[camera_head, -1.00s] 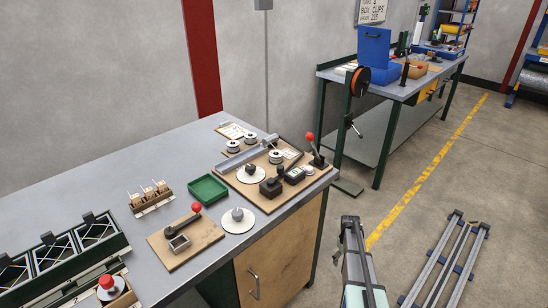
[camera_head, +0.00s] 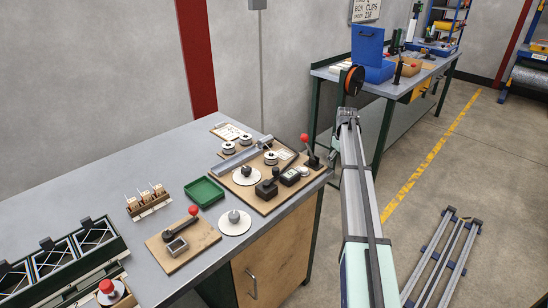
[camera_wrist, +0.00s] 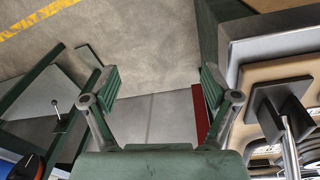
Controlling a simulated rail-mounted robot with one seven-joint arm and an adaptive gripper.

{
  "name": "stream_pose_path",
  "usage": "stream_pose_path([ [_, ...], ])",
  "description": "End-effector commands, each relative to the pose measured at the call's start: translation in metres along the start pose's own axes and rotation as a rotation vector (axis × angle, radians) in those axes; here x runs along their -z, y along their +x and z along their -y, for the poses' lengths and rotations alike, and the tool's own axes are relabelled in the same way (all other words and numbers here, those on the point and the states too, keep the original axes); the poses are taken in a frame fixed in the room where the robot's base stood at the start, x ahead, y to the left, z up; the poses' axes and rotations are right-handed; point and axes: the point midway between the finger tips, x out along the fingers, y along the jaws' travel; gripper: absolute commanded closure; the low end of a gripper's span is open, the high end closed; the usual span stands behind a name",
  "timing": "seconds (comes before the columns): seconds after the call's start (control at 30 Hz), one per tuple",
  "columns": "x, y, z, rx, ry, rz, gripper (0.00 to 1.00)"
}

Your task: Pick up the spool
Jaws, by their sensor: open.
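I cannot tell which one is the spool meant. My gripper (camera_wrist: 160,84) is open and empty, fingers apart, with floor and wall behind them. In the head view my arm reaches up between the two benches.
The wooden board (camera_head: 262,202) also carries a red-knobbed lever (camera_head: 304,138) and black blocks. A green tray (camera_head: 203,191) and a lever fixture (camera_head: 182,243) lie nearby. A blue box (camera_head: 369,60) stands on the far bench. A rail frame (camera_head: 440,256) lies on the floor at right.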

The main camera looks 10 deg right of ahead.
Motion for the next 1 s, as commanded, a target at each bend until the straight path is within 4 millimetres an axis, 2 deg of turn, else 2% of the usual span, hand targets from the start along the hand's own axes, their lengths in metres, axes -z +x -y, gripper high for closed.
stream_pose_path([
  [0.03,0.022,-0.037,0.018,0.014,-0.029,-0.006,0.13],
  [0.1,0.043,-0.077,0.044,0.039,-0.065,-0.006,0.13],
  [0.27,0.079,-0.164,0.104,0.090,-0.147,-0.004,0.13],
  [0.33,0.096,-0.198,0.138,0.108,-0.189,0.004,0.13],
  [0.4,0.111,-0.205,0.169,0.108,-0.216,0.023,0.13],
  [0.5,0.129,-0.207,0.203,0.095,-0.240,0.044,0.13],
  [0.6,0.141,-0.211,0.229,0.085,-0.258,0.057,0.13],
  [0.77,0.148,-0.209,0.247,0.076,-0.267,0.069,0.13],
  [0.87,0.147,-0.199,0.248,0.076,-0.267,0.071,0.13],
  [1.0,0.144,-0.175,0.250,0.077,-0.267,0.071,0.13],
])
